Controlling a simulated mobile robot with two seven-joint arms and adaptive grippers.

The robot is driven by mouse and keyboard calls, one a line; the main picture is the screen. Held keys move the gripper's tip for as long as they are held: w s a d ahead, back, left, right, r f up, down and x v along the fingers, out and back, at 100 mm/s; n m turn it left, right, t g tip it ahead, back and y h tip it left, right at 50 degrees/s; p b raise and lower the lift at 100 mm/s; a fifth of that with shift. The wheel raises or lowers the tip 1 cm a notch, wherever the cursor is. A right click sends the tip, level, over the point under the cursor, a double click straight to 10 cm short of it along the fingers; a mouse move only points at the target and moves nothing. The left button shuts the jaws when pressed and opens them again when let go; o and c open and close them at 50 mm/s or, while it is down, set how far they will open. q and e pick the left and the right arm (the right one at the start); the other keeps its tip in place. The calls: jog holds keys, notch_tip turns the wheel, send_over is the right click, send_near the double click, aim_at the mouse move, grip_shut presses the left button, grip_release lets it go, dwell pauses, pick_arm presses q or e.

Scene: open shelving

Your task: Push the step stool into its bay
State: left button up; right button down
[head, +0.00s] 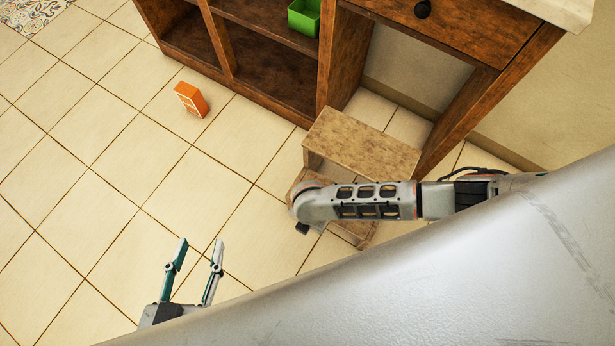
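The wooden step stool (362,146) stands on the tiled floor at the mouth of the open bay (407,72) under the drawer. Its upper step is toward the bay; its lower step is on the near side, partly covered by my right arm. Most of the stool is outside the bay. My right arm crosses above the lower step from the right; its gripper is not visible, and I cannot tell whether it touches the stool. My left gripper (200,244) is at the lower left, fingers apart and empty, well away from the stool.
The wooden shelving unit (228,50) runs along the back, with a green bin (304,18) on a shelf. The bay's right leg (470,120) stands close to the stool. An orange box (191,99) is on the floor at left. The left floor is otherwise mostly clear.

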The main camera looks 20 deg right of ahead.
notch_tip(320, 180, down, 6)
jog(key=s+f+b, duration=0.1)
jog(key=b, duration=0.2)
pick_arm(q)
jog(key=d+n, duration=0.1)
jog(key=d, duration=0.1)
jog(key=d+n, duration=0.1)
jog(key=d, duration=0.1)
jog(key=shift+s+r+n+t+h, duration=0.1)
jog(key=shift+s+n+t+h, duration=0.1)
jog(key=shift+n+t+h, duration=0.15)
pick_arm(e)
jog(key=w+d, duration=0.1)
jog(key=w+d+r, duration=0.1)
jog(key=w+d, duration=0.1)
jog(key=shift+w+r, duration=0.2)
